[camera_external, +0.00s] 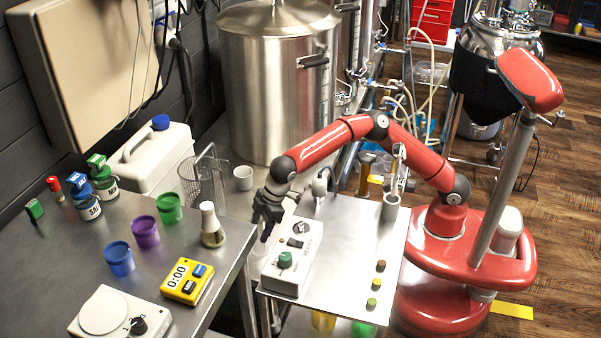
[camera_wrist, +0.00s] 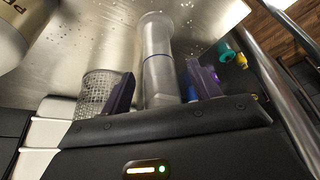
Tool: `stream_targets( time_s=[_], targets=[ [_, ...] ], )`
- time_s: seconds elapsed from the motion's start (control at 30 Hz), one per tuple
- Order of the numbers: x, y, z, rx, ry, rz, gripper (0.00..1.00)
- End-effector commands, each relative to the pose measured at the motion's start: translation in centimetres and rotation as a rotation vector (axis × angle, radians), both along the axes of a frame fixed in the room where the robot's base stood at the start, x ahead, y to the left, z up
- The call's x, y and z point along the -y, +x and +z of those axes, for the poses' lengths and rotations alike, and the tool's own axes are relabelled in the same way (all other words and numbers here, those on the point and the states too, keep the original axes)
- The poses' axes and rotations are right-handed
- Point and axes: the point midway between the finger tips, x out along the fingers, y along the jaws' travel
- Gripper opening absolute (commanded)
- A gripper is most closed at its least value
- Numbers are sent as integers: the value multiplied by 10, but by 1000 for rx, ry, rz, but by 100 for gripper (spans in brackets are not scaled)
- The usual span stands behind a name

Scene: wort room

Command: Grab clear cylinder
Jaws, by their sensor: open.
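The clear cylinder (camera_wrist: 157,45) shows in the wrist view as a tall, see-through tube with a wider lower section. It extends away from my gripper (camera_wrist: 162,88) over a steel surface. My gripper is open, with its two dark purple fingers on either side of the cylinder's near section. I cannot tell whether either finger touches it. In the external view my gripper (camera_external: 265,222) points down beside the white control box, near the gap between the two steel tables. The cylinder is mostly hidden there, with a pale, see-through part (camera_external: 259,245) just below the fingers.
The white control box (camera_external: 293,262) stands close to the right of my gripper. A wire mesh basket (camera_external: 203,182) and a flask (camera_external: 211,226) stand on the left table (camera_external: 215,285). A large steel pot (camera_external: 275,100) is behind. The right table (camera_external: 340,250) has bare room in its middle.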

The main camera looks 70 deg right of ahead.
Motion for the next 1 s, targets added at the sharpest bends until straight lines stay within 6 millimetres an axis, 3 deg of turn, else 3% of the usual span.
stream_targets(
  time_s=[0.13, 0.37, 0.73, 1.0],
  targets=[
    [-4, 4, -11, 0, 2, -1, 62],
    [-4, 4, -12, 2, 1, -1, 62],
    [-3, 4, -12, 1, 0, -1, 13],
    [-3, 4, -9, 2, 0, -2, 12]
  ],
)
